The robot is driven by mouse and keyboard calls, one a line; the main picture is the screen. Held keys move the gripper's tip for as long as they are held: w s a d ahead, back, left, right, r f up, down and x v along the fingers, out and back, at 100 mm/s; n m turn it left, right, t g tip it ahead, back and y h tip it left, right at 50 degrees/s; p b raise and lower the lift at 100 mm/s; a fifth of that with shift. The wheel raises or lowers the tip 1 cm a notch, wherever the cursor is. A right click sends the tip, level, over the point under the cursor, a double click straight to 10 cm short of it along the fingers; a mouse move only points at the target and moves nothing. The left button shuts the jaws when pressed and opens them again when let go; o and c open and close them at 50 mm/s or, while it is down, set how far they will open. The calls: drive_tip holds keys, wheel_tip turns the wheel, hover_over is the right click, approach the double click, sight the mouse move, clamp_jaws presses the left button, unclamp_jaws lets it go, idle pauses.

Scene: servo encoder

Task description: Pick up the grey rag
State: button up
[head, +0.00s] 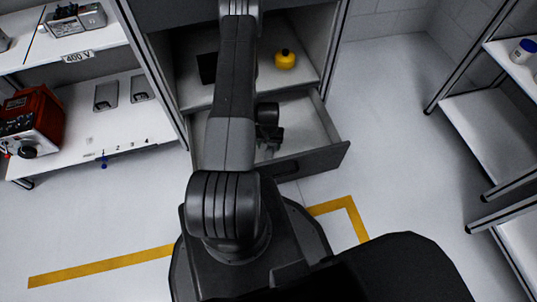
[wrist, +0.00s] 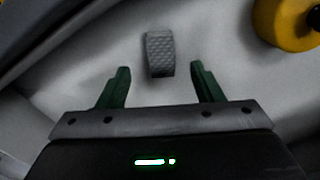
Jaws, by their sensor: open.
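The grey rag (wrist: 159,54) is a small folded piece with a quilted texture on a pale surface in the wrist view. It lies ahead of my gripper (wrist: 160,78), centred between the two green fingers. The fingers are spread wide, one on each side, with a gap to the rag and nothing held. In the head view my gripper (head: 268,143) is over the open drawer (head: 312,160) of the cabinet. I cannot make out the rag there; my arm and gripper cover part of the drawer.
A yellow container (head: 285,59) stands on the shelf above the drawer; a yellow object (wrist: 287,22) shows at upper right in the wrist view. A dark item (head: 207,68) is left on that shelf. A red device (head: 32,118) sits on the left rack.

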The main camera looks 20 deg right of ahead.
sight(269, 152)
wheel_tip(269, 152, down, 6)
drive_tip(key=shift+w+r+b, duration=0.15)
drive_tip(key=shift+r+b, duration=0.1)
drive_tip(key=shift+b, duration=0.65)
drive_tip(key=c, duration=1.1)
drive_tip(key=shift+r+p, duration=1.35)
drive_tip(key=shift+r, duration=3.75)
drive_tip(key=shift+c, duration=0.2)
